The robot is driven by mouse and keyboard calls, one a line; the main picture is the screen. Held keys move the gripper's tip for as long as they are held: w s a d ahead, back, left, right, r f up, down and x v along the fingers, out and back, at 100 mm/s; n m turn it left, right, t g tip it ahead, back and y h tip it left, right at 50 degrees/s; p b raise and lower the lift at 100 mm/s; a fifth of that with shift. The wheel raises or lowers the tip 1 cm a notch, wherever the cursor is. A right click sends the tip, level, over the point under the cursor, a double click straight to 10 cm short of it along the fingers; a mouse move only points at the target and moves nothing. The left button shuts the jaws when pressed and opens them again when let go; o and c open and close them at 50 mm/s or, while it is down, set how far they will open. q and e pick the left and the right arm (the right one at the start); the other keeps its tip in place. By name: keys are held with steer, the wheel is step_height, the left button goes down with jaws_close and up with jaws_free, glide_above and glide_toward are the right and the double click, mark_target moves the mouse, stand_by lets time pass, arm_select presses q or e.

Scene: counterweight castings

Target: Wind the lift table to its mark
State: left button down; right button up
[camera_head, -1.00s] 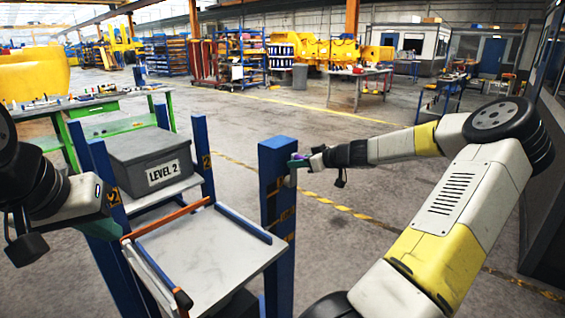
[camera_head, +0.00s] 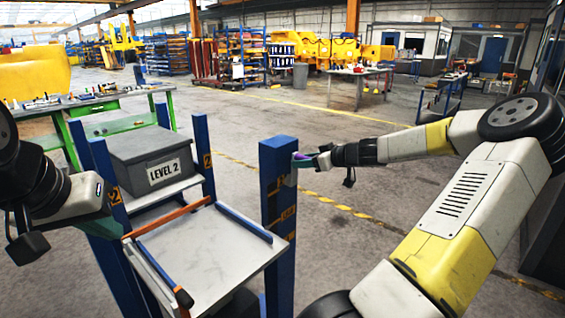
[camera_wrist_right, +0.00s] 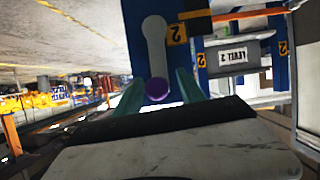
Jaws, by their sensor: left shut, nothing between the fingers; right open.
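The lift table (camera_head: 205,262) is a grey top with blue side rails and an orange bar, low between blue posts. A blue post (camera_head: 275,195) with orange marks stands at its right. The crank, a grey arm (camera_wrist_right: 155,45) with a purple knob (camera_wrist_right: 157,91), is on this post. My right gripper (camera_head: 312,161) is open beside the post. In the right wrist view its teal fingers (camera_wrist_right: 159,88) are spread either side of the knob, not closed on it. My left gripper (camera_head: 102,203) is shut and empty at the left edge, its fingers mostly hidden.
A grey box labelled LEVEL 2 (camera_head: 155,160) sits on a shelf behind the lift table. A green workbench (camera_head: 120,124) with small parts stands at the back left. The floor right of the post is open, crossed by yellow-black tape (camera_head: 345,208).

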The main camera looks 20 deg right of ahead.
steer(key=v, duration=0.5)
stand_by(0.4)
